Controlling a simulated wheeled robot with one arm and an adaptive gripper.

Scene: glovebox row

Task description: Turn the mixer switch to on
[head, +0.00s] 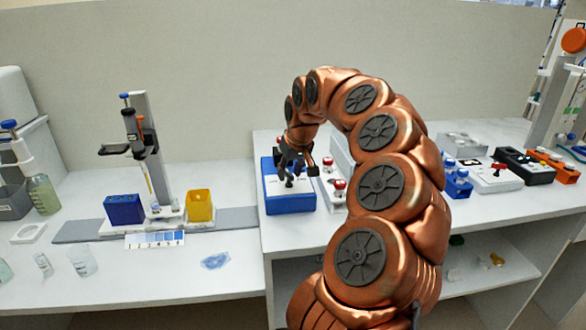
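A blue box with a pale top (291,205) stands on the raised bench at the centre. I cannot read any label, so I cannot tell for sure that it is the mixer. My gripper (290,177) points down at the top of this box, with its dark fingers at or just above small dark parts there. The fingers cover any switch, so its position is hidden. At this size I cannot tell whether the fingers are open, shut or touching anything.
Red-topped knobs (339,186) stand close to the right of the blue box. Farther right are a white box (492,178), a black box (525,166) and an orange box (553,164). A stand (141,140) with blue and yellow containers is at left.

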